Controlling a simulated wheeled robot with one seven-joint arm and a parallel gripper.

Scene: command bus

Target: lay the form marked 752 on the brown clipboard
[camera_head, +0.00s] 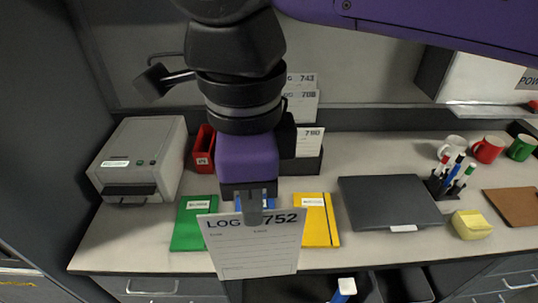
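The form marked LOG 752 (254,248) is a white sheet with printed lines. It hangs in front of my gripper, facing the camera and tilted slightly. My gripper (254,208) is shut on the form's top edge, near the middle of its heading. The form is in front of the desk's front edge and hides part of it. A flat brown board (515,206), which looks like the brown clipboard, lies on the desk at the far right, cut off by the picture's edge. Its visible surface is bare. My gripper is well to the left of it.
A dark closed folder or laptop (390,203), a yellow block (471,225) and a pen holder (449,185) lie between gripper and board. Green (190,232) and yellow (318,222) notebooks flank the form. Mugs (487,149) stand behind. A grey printer-like box (140,158) is at left.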

